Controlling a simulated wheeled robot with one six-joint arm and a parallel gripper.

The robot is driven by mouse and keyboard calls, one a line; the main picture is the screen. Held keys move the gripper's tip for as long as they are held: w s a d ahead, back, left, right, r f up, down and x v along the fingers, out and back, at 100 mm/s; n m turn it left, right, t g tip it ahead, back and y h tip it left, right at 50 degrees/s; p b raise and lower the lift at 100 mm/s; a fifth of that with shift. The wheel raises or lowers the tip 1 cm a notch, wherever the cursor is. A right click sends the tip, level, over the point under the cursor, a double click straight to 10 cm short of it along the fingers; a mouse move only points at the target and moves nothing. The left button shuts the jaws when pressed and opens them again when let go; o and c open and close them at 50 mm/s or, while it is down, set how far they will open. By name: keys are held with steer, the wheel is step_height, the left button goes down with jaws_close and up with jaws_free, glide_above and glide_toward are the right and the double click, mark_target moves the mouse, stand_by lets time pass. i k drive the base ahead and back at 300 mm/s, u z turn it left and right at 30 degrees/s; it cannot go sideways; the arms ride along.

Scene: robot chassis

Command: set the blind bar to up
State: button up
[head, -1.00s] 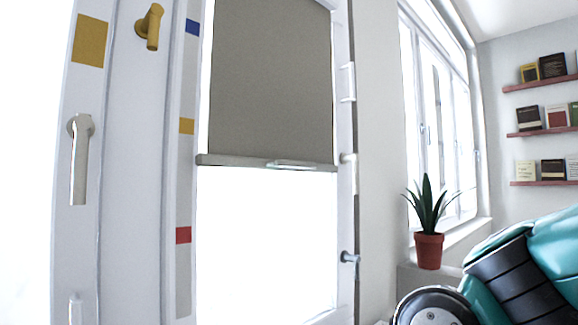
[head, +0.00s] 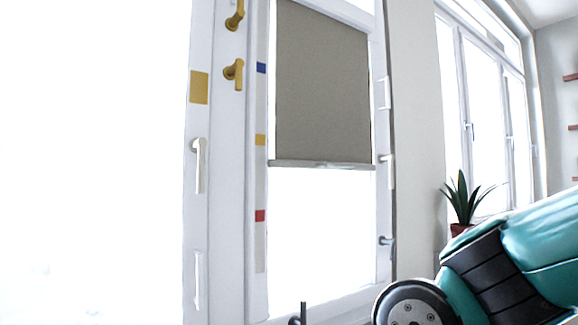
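The blind (head: 322,85) is a grey-brown cloth in the white window frame, lowered over the upper part of the glass. Its bar (head: 300,164) runs along the lower edge of the cloth, a little below the yellow mark (head: 261,140) on the strip at its left. That strip also has a blue mark (head: 262,68) above and a red mark (head: 260,216) below. The bar's small handle (head: 328,165) shows near its middle. My gripper is not in view; only my teal and black arm shows at the lower right, apart from the bar.
White handles (head: 198,165) and brass handles (head: 234,72) stick out from the frame on the left. More handles (head: 386,241) are on the right frame. A potted plant (head: 465,203) stands by the right windows, partly behind my arm. A dark upright piece (head: 301,313) shows at the bottom.

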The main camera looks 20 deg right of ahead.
mark_target(271, 164)
steer(key=u, duration=0.4)
steer(key=i, duration=0.8)
steer(key=z, duration=1.15)
